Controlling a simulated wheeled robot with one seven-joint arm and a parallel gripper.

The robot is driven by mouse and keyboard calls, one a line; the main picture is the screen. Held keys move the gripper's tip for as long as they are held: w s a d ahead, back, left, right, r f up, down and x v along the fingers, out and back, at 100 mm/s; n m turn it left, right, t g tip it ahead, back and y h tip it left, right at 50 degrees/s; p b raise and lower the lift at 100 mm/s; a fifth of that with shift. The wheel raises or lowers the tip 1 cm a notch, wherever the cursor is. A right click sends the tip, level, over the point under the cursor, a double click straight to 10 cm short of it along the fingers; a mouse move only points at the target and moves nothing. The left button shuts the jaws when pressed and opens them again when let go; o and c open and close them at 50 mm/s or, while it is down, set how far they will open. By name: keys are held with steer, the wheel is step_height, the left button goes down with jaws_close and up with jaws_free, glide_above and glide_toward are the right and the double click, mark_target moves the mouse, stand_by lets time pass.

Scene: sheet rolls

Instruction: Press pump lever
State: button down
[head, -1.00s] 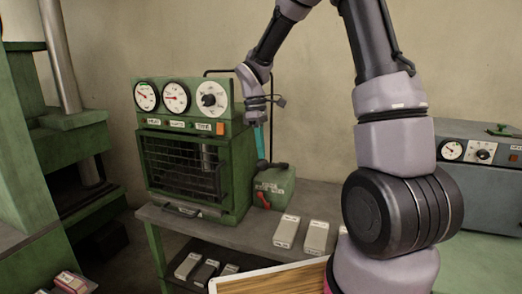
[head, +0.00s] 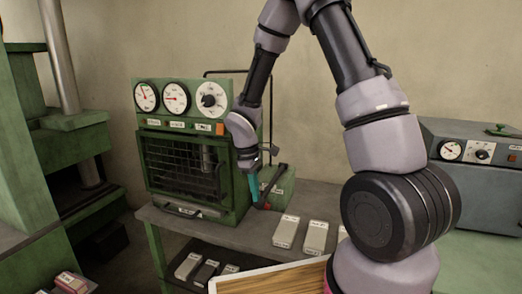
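The pump is a green box (head: 285,188) on the bench, just right of the green oven-like machine. Its black lever (head: 275,183) slopes down and left from a pivot near the box's top. My gripper (head: 258,198) points down at the pump's front left, its teal fingers reaching the lever's low end. The fingers appear to touch the lever there. They look like one narrow strip, so I cannot tell whether they are apart or closed.
The green machine (head: 155,180) with dials and a mesh front stands close left of my gripper. Pale blocks (head: 286,231) lie on the grey bench (head: 248,230). A grey unit with dials (head: 475,165) is at right. A thin pipe rises behind the pump.

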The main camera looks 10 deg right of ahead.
steer(key=shift+s+a+f, duration=0.1)
steer(key=shift+s+f, duration=0.5)
steer(key=shift+f, duration=0.2)
steer(key=s+a+r, duration=0.1)
steer(key=a+r, duration=0.3)
steer(key=r, duration=1)
steer(key=shift+a+r, duration=0.15)
steer(key=shift+r, duration=0.1)
steer(key=shift+s+r, duration=0.1)
